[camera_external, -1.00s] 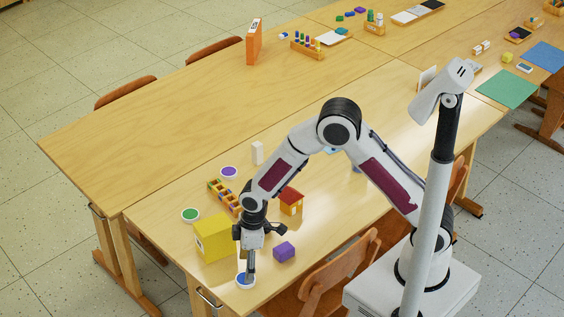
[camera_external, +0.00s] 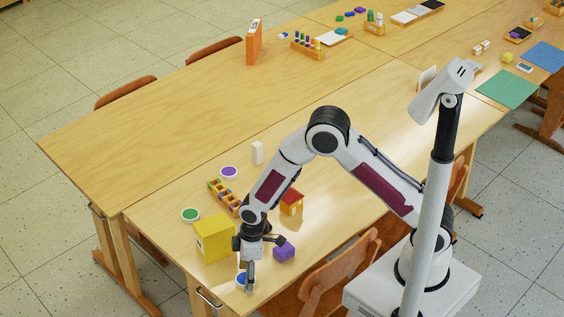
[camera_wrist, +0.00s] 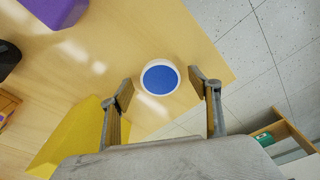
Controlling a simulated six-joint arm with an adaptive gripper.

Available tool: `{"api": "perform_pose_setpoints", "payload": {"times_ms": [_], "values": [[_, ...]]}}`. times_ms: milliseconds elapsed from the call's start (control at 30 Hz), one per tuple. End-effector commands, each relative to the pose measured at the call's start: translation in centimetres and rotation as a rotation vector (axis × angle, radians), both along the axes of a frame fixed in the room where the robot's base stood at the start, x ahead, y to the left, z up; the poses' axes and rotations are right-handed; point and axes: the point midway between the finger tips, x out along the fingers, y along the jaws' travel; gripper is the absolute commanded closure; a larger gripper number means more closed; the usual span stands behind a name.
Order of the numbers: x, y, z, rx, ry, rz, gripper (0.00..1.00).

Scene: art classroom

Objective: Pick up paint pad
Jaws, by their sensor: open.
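The blue paint pad (camera_wrist: 160,77), a round white dish with a blue top, lies on the table near its corner in the wrist view. My gripper (camera_wrist: 163,86) is open, with one finger on each side of the pad. I cannot tell whether the fingers touch it. In the external view the pad (camera_external: 241,279) is partly hidden behind my gripper (camera_external: 248,286). A purple-topped pad (camera_external: 229,172) and a green-topped pad (camera_external: 190,214) lie farther left on the same table.
A yellow box (camera_external: 214,237) stands close beside my gripper, and a purple block (camera_external: 284,251) is to its right. The table edge is close to the blue pad.

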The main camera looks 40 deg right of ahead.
Motion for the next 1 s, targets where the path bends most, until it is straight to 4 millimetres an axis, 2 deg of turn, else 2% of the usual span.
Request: {"api": "perform_pose_setpoints", "payload": {"times_ms": [67,200,233,667,867,1000], "values": [[0.0,0.0,0.0,0.0,0.0,0.0,0.41],[0.0,0.0,0.0,0.0,0.0,0.0,0.77],[0.0,0.0,0.0,0.0,0.0,0.0,0.82],[0.0,0.0,0.3,0.0,-0.001,0.0,0.82],[0.0,0.0,1.4,0.001,-0.001,0.0,0.82],[0.0,0.0,2.9,0.002,-0.001,-0.001,0.82]]}}
